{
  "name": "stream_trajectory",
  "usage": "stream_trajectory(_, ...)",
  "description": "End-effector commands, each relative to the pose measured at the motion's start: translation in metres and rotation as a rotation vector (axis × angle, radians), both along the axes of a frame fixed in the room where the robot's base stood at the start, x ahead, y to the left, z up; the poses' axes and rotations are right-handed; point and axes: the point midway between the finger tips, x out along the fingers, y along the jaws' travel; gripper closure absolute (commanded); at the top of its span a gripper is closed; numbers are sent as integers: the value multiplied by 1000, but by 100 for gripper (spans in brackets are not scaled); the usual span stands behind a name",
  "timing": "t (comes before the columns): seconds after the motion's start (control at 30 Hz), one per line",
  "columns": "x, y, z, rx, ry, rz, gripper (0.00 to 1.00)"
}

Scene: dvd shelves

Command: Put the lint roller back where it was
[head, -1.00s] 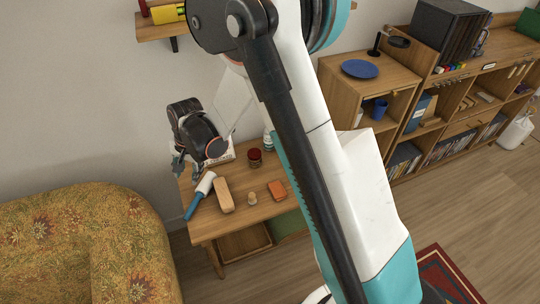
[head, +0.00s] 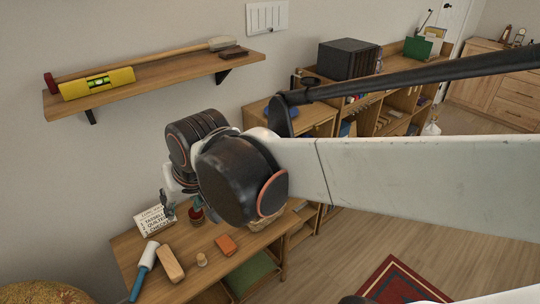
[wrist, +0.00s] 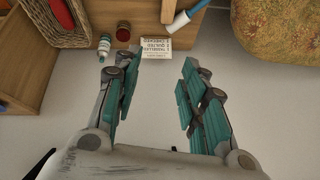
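The lint roller (head: 143,268), with a white roll and a blue handle, lies on the left side of the wooden table (head: 200,277), left of a wooden block. It also shows at the top of the wrist view (wrist: 184,20), partly cut off by the frame edge. My gripper (wrist: 157,80) is open and empty, its teal fingers spread wide apart. In the head view it is largely hidden behind my arm, near the wall at the back of the table. The lint roller is apart from my fingers.
On the table are a wooden block (head: 170,264), a small wooden piece (head: 202,260), an orange block (head: 226,245), a printed card (head: 155,220) and a red jar (wrist: 123,32). A patterned armchair (wrist: 265,30) stands beside the table.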

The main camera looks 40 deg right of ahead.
Motion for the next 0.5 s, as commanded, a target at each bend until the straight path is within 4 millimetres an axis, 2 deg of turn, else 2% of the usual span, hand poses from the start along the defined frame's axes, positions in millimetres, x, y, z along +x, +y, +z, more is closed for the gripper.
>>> stream_trajectory(0.03, -14, -7, 2, -20, -17, 16, 61)
stream_trajectory(0.2, -49, -23, 5, -91, -73, 83, 61)
stream_trajectory(0.33, -67, -31, 5, -136, -101, 120, 61)
stream_trajectory(0.5, -77, -36, 3, -164, -118, 143, 61)
